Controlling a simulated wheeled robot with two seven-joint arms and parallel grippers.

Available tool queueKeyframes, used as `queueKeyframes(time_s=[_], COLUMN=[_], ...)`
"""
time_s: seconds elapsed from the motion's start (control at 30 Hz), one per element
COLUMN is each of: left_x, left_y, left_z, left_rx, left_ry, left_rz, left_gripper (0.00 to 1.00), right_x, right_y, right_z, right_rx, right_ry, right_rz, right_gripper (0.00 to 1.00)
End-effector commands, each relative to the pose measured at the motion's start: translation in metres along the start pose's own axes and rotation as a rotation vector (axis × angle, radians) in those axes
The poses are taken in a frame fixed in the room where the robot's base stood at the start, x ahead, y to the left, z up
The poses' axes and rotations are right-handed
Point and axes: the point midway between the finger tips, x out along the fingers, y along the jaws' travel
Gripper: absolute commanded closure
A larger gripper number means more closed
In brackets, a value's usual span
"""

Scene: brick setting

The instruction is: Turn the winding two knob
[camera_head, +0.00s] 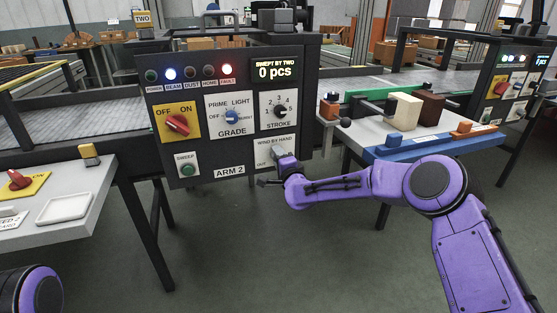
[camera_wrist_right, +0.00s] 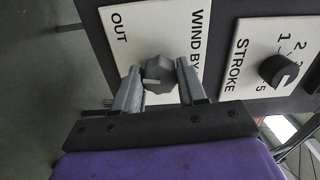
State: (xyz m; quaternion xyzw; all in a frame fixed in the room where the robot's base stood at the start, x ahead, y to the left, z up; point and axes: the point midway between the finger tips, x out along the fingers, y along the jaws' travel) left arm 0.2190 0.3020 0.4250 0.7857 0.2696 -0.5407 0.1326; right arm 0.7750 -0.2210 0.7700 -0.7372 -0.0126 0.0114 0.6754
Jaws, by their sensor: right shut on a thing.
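The winding knob (camera_wrist_right: 158,72) is a dark grey knob on a white plate reading "WIND BY HAND" and "OUT" (camera_head: 264,160), low on the dark ARM 2 panel. My right gripper (camera_wrist_right: 160,86) has its two grey fingers on either side of this knob, shut on it. In the head view the right gripper (camera_head: 274,173) is at the plate's lower edge, and the knob is mostly hidden there. My left gripper does not show; only a purple part of my left arm is at the lower left corner.
The panel also has a red OFF/ON switch (camera_head: 177,125), a blue GRADE knob (camera_head: 232,117), a black STROKE knob (camera_head: 281,110) and a green SWEEP button (camera_head: 186,170). A display (camera_head: 274,70) reads 0 pcs. A table with blocks (camera_head: 404,112) stands right; another table (camera_head: 88,185) stands left.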

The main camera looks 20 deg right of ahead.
Motion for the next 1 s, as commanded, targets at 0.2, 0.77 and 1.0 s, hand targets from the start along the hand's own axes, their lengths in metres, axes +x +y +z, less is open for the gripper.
queueKeyframes(time_s=[0.2,0.77,1.0], left_x=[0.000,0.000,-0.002], left_y=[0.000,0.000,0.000], left_z=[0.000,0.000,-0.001], left_rx=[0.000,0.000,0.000], left_ry=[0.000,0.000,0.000], left_rz=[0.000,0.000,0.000], left_gripper=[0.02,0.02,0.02], right_x=[0.000,-0.005,-0.051], right_y=[0.001,0.000,-0.001], right_z=[0.000,0.000,0.000], right_rx=[0.002,-0.001,0.002], right_ry=[0.000,-0.001,-0.001], right_rz=[0.003,0.001,0.002], right_gripper=[0.89,0.33,0.33])
